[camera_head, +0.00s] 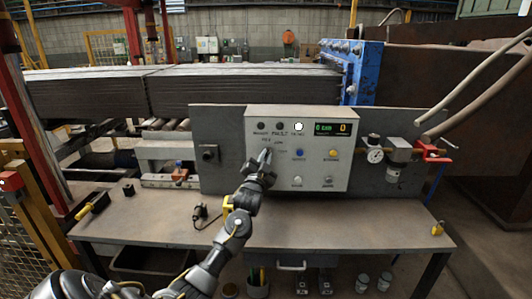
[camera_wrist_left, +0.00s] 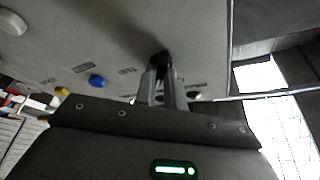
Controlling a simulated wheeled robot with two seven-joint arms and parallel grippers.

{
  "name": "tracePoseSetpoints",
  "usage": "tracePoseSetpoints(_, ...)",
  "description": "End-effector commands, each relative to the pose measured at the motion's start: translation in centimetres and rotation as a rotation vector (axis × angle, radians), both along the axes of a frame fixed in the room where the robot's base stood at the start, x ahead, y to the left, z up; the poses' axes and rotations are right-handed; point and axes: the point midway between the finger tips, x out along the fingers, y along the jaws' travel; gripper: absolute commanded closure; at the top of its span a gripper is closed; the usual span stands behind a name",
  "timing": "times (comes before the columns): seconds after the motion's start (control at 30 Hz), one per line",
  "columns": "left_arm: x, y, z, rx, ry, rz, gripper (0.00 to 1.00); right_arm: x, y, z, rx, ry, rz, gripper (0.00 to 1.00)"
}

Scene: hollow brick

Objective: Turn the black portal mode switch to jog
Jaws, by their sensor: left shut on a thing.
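The black portal mode switch (camera_wrist_left: 162,58) is on the face of the grey control panel (camera_head: 335,160), at its left side. In the left wrist view it shows as a dark knob between my fingertips. My left gripper (camera_head: 265,156) reaches up to the panel and is shut on the switch. The gripper hides most of the switch in the head view, so its exact setting cannot be read. Small labels around it are too blurred to read surely. My right gripper is not in view.
The panel also carries a blue button (camera_head: 299,153), a yellow button (camera_head: 333,153), a lit white lamp (camera_head: 298,126) and a green display (camera_head: 333,129). A pressure gauge (camera_head: 375,155) with a red valve is at the right. The bench (camera_head: 330,225) below is mostly clear.

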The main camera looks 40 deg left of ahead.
Motion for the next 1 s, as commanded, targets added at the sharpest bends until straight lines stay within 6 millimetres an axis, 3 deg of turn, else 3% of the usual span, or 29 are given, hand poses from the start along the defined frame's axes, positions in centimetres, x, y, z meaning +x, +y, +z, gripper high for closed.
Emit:
tracePoseSetpoints(0.3, -0.01, -0.02, 0.18, 0.091, 0.068, -0.001, 1.0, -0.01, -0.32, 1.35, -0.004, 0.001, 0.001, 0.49)
tracePoseSetpoints(0.8, -0.01, 0.01, 0.13, 0.107, 0.079, -0.001, 1.0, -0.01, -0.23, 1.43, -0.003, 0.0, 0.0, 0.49)
tracePoseSetpoints(0.83, -0.01, 0.0, 0.12, 0.107, 0.079, -0.001, 0.88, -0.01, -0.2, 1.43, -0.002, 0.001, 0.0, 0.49)
tracePoseSetpoints(1.0, -0.04, 0.04, 0.11, 0.106, 0.079, 0.0, 0.67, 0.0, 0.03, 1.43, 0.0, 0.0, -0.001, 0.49)
